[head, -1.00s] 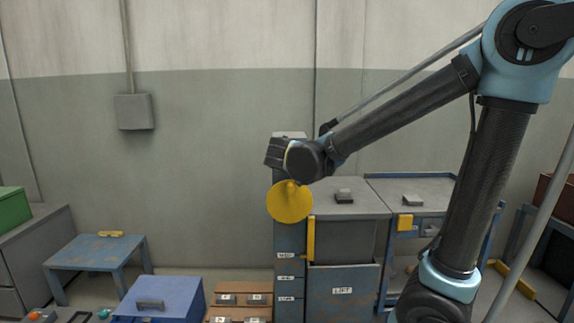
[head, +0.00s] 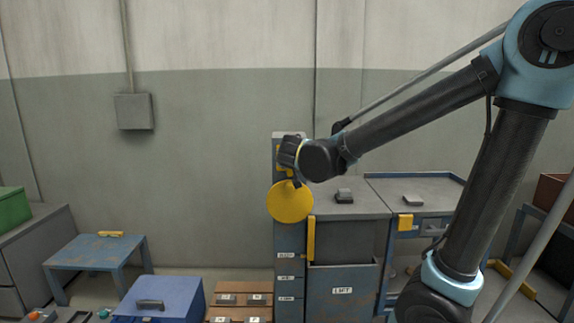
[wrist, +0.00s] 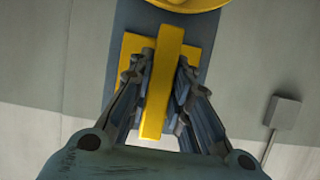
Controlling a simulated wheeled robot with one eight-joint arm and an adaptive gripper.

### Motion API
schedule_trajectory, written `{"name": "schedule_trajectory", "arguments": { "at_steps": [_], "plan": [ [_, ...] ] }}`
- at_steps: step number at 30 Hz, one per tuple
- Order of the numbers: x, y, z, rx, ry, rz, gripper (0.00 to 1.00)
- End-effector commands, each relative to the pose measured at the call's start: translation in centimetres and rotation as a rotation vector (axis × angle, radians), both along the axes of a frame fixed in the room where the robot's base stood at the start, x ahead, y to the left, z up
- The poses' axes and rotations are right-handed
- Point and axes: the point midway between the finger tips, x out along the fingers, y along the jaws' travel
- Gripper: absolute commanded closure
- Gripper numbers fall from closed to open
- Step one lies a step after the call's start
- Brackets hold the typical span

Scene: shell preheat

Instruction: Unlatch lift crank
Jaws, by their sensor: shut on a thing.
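The lift crank shows as a round yellow disc (head: 290,202) on the front of a blue-grey column (head: 290,235). Its edge also shows at the top of the wrist view (wrist: 190,4). Just above the disc, a yellow latch bar (wrist: 161,85) stands out from a yellow plate (wrist: 130,48) on the column. My gripper (wrist: 165,62) has one finger on each side of this bar and is shut on it. In the head view my gripper (head: 286,157) is at the column's upper part, and it hides most of the latch there.
Right of the column is a grey cabinet (head: 345,290) with a vertical yellow handle (head: 311,238) and a small block on top. A blue-edged table (head: 415,188) stands farther right. A blue box (head: 160,300) and a low blue table (head: 95,250) are at left.

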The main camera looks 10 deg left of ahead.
Motion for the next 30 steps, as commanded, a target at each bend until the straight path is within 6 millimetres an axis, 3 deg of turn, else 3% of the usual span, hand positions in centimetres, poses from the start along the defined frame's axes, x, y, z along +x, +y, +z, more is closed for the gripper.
{"name": "schedule_trajectory", "arguments": {
  "at_steps": [4, 5, 7, 20, 30],
  "plan": [
    [0.1, 0.0, 0.1, 0.000, -0.001, -0.001, 1.00],
    [0.1, 0.0, 0.1, 0.000, -0.001, -0.001, 0.75],
    [0.1, 0.0, 0.1, 0.000, -0.001, -0.001, 0.62],
    [-0.4, -0.1, 0.2, -0.001, -0.001, 0.000, 0.62],
    [-4.3, -1.0, 1.8, 0.000, -0.001, 0.004, 0.62]
  ]
}}
